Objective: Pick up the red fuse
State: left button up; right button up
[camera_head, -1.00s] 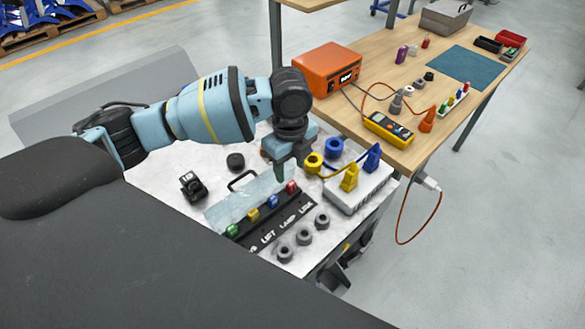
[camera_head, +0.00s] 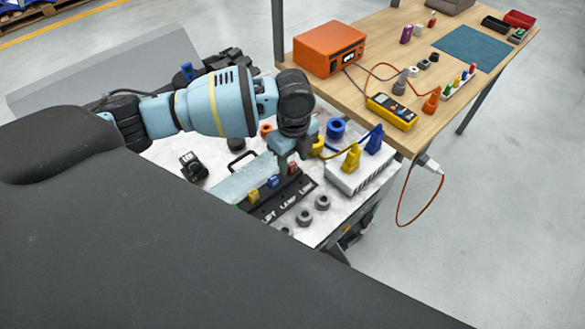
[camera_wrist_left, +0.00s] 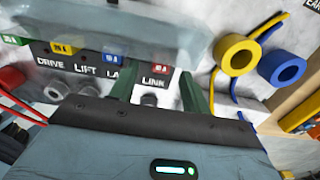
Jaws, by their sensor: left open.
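The red fuse (camera_head: 293,169) sits in the black labelled strip (camera_head: 268,210) on the white-topped carrier, at the right end of a row with blue (camera_head: 272,182) and yellow (camera_head: 253,195) fuses. My left gripper (camera_head: 290,161) is open over the red fuse and partly hides it in the head view. In the left wrist view the red fuse (camera_wrist_left: 158,69) shows between the two green fingers of my left gripper (camera_wrist_left: 158,88), above the LINK label. I cannot tell whether the fingers touch it. My right gripper is not in view.
A pale box (camera_head: 362,178) with yellow and blue plugs stands close right of the gripper. Blue (camera_wrist_left: 282,67) and yellow (camera_wrist_left: 237,54) rings lie nearby. Several grey knobs line the strip's front. A wooden bench (camera_head: 420,140) holds an orange unit (camera_head: 329,48) and a yellow meter (camera_head: 391,111).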

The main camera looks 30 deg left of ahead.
aim_at(293, 165)
pick_arm(q)
notch_tip(293, 165, down, 2)
jog(key=shift+f, duration=0.1)
grip_shut()
notch_tip(293, 165, up, 10)
jog(key=shift+p, duration=0.3)
dwell(0.5)
